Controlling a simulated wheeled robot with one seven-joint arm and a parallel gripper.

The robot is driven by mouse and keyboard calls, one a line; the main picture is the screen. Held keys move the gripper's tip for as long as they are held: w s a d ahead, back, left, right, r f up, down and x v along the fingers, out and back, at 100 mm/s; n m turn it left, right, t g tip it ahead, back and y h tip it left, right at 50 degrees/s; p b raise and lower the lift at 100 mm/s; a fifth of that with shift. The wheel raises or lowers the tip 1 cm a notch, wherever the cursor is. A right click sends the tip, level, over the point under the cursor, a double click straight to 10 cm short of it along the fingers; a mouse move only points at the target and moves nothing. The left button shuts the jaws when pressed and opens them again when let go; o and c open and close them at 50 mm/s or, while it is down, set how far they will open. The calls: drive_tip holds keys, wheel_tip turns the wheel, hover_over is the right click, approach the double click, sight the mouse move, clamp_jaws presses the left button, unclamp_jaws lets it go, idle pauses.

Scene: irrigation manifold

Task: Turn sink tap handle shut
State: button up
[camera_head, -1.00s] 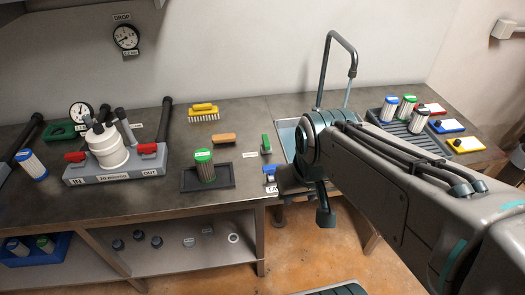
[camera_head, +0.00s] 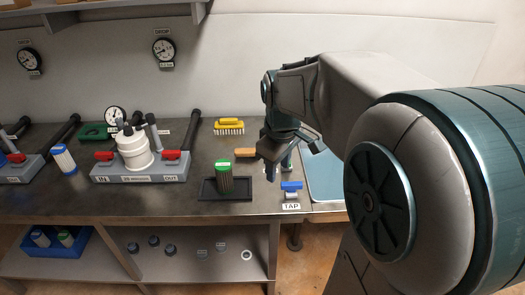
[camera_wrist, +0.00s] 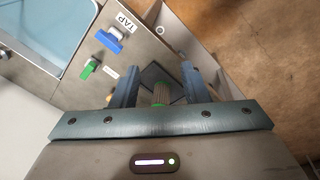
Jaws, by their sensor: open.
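The sink tap handle (camera_head: 291,187) is a small blue lever on the bench front, above a white TAP label (camera_head: 291,206). In the wrist view the blue handle (camera_wrist: 110,41) lies up and left of my gripper. My gripper (camera_head: 281,172) hangs above the bench by the sink's left edge, behind and left of the handle and apart from it. In the wrist view my gripper (camera_wrist: 160,82) is open, with its two fingers apart. A green-capped filter in a dark tray shows between them, farther below. The sink basin (camera_head: 325,175) is partly hidden by my arm.
The green-capped filter (camera_head: 224,176) stands in the dark tray (camera_head: 210,193) left of the handle. A green handle (camera_wrist: 89,68) lies near the blue one. An orange block (camera_head: 245,152) and yellow brush (camera_head: 229,126) lie behind. The filter manifold (camera_head: 140,172) stands farther left.

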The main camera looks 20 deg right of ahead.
drive_tip(key=w+d+f+n+b, duration=0.1)
drive_tip(key=w+d+f+n, duration=0.25)
drive_tip(key=w, duration=0.25)
drive_tip(key=n+g+b, duration=0.1)
drive_tip(key=n+g, duration=0.1)
drive_tip(key=n, duration=0.3)
approach(292, 184)
wheel_tip(292, 184, down, 9)
drive_tip(key=shift+d+r+b, duration=0.15)
drive_tip(key=shift+b, duration=0.15)
clamp_jaws()
